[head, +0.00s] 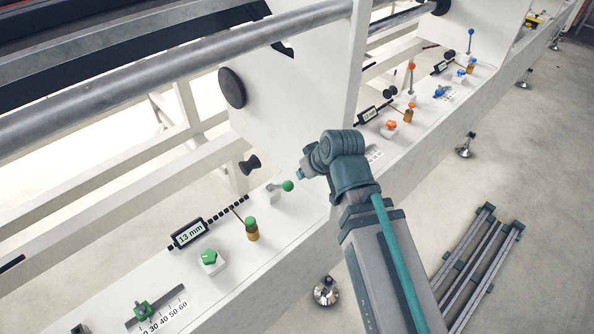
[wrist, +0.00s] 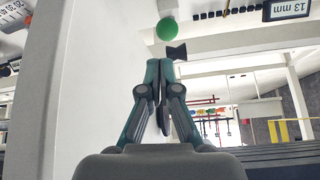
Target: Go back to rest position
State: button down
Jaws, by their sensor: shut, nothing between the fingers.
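My gripper shows in the wrist view (wrist: 160,68) with its two fingers together and nothing between them. A lever with a green ball knob (wrist: 167,29) appears just beyond the fingertips there, and I cannot tell the exact gap. In the head view the green ball knob (head: 288,186) stands on the white machine rail (head: 225,290), just left of my wrist. My arm reaches up from the bottom right to the rail, and its own wrist mostly hides the gripper in that view.
Along the rail are a 13 mm display (head: 190,233), a green-topped brass pin (head: 251,230), a green knob (head: 209,259) and a green slider clamp (head: 143,310). A black knob (head: 249,165) juts from the frame. Orange and blue controls stand farther back.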

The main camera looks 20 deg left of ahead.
jog(key=shift+s+d+r, duration=0.1)
dwell(0.3)
jog(key=s+d+f+m+g+h, duration=0.1)
jog(key=s+d+f+m+h, duration=0.1)
jog(key=d+f, duration=0.6)
jog(key=s+d+f+m+g+h, duration=0.15)
jog(key=d+f, duration=0.25)
jog(key=f, duration=0.9)
jog(key=s+d+f+m+g+h, duration=0.1)
jog(key=s+d+f+m+g, duration=0.15)
jog(key=d+f, duration=0.55)
jog(key=s+d+f+m+g, duration=0.1)
jog(key=s+d+f+g, duration=0.1)
jog(key=s+d+f, duration=0.2)
jog(key=s+d+f+m+g, duration=0.1)
jog(key=s+d+f+g, duration=0.1)
jog(key=s+f, duration=0.6)
jog(key=s+d+f+m+g, duration=0.1)
jog(key=s+d+f, duration=0.4)
jog(key=s, duration=0.8)
notch_tip(320, 180, down, 2)
jog(key=shift+s+d+f+g+h, duration=0.1)
jog(key=shift+s+d+g+h, duration=0.1)
jog(key=shift+d+g+h, duration=0.15)
